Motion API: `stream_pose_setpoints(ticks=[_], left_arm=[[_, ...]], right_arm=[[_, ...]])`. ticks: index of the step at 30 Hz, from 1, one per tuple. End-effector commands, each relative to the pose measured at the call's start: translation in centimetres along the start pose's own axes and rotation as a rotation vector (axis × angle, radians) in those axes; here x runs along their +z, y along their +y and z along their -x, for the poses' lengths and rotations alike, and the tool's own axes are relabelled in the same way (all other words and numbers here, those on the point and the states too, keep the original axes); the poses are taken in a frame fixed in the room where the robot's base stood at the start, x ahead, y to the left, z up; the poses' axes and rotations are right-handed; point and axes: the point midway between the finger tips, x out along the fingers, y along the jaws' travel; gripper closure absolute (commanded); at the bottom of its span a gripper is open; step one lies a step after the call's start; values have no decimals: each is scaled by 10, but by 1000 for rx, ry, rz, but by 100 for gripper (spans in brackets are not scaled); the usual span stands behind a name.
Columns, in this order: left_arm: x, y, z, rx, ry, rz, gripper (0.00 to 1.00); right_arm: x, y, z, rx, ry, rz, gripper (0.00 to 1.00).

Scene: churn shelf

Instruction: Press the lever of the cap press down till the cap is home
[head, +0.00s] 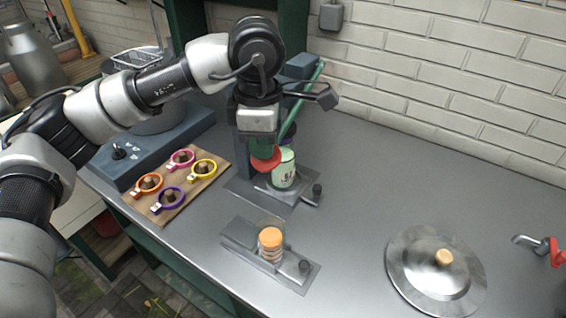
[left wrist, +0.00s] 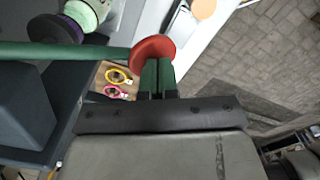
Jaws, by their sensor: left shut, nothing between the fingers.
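The cap press has a dark blue-grey body (head: 302,66) and a green lever (head: 309,92) ending in a red knob (head: 266,161). The lever slopes down toward me in the head view; its green bar (left wrist: 95,52) and red knob (left wrist: 152,49) also show in the left wrist view. A pale green jar (head: 284,172) stands upright under the press, with something purple at its top, partly hidden by my arm. My left gripper (head: 261,148) is shut and empty, pointing down, its fingertips (left wrist: 157,66) right at the knob. I cannot tell whether they touch it. My right gripper is out of view.
A wooden board (head: 150,200) with several coloured rings lies left of the press. A small fixture with an orange-topped jar (head: 270,240) stands in front. A round metal lid (head: 436,271) lies at right. The counter between the press and lid is clear.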

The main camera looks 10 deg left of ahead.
Motion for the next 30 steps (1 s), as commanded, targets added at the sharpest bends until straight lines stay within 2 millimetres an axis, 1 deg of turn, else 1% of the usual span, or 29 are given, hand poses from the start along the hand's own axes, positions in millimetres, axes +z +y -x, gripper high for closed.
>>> stream_pose_setpoints(ticks=[1,6,16,23,26,30], left_arm=[[0,1,-7,-2,1,0,100],[2,4,-15,-1,2,0,100],[2,4,-14,-1,2,0,100],[5,8,-25,-2,2,0,100],[5,9,-24,-2,2,-1,100],[8,12,-26,-2,1,0,100]], right_arm=[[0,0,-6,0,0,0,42],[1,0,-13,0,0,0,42],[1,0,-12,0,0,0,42],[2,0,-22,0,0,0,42],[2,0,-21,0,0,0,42],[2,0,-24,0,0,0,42]])
